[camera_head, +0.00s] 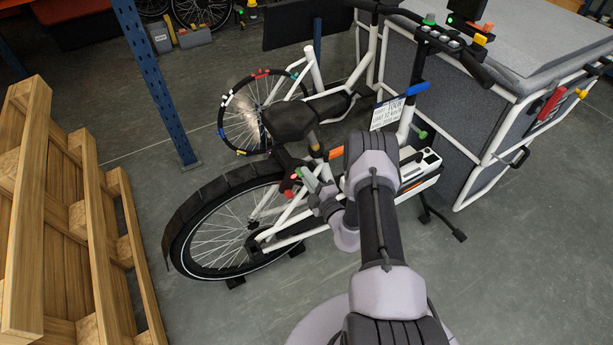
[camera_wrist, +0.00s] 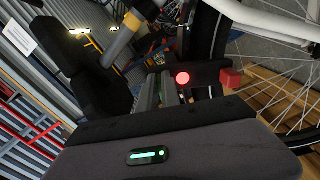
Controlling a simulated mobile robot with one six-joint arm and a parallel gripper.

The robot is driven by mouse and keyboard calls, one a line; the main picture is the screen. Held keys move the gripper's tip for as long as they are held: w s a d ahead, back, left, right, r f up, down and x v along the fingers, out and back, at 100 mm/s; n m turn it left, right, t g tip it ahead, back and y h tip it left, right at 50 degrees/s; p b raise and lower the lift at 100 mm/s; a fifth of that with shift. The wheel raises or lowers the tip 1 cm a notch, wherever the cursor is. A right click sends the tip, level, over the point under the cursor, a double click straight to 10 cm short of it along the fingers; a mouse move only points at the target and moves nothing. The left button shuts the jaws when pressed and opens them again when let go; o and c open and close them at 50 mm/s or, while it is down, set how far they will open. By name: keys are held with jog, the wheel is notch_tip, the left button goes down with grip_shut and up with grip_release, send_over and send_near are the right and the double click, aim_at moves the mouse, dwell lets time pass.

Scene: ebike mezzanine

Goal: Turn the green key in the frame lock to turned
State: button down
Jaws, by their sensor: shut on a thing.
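The white cargo bike (camera_head: 290,215) stands with its dark saddle (camera_head: 290,121) above the rear wheel. My gripper (camera_head: 307,180) reaches in under the saddle from the right, at the frame lock area by the top of the rear wheel. A small green piece, seemingly the green key (camera_head: 297,172), shows at the fingertips, beside a red part. In the wrist view my gripper (camera_wrist: 172,88) is shut, its fingers close together; the key and the lock's details are hidden there. A round red light (camera_wrist: 183,78) and a red block (camera_wrist: 231,78) sit just beyond the fingers. The key's angle cannot be told.
A wooden pallet (camera_head: 75,220) stands upright at the left. A blue post (camera_head: 155,80) rises behind the rear wheel. The grey cargo box (camera_head: 440,120) is at the right. Spokes and the saddle are close around my gripper. Grey floor is clear between pallet and bike.

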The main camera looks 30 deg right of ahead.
dwell(0.3)
jog(key=c, duration=1.6)
grip_release()
jog(key=shift+o, duration=0.2)
jog(key=s+p, duration=0.5)
jog(key=s, duration=1.2)
jog(key=shift+s+d, duration=0.25)
jog(key=shift+d, duration=0.05)
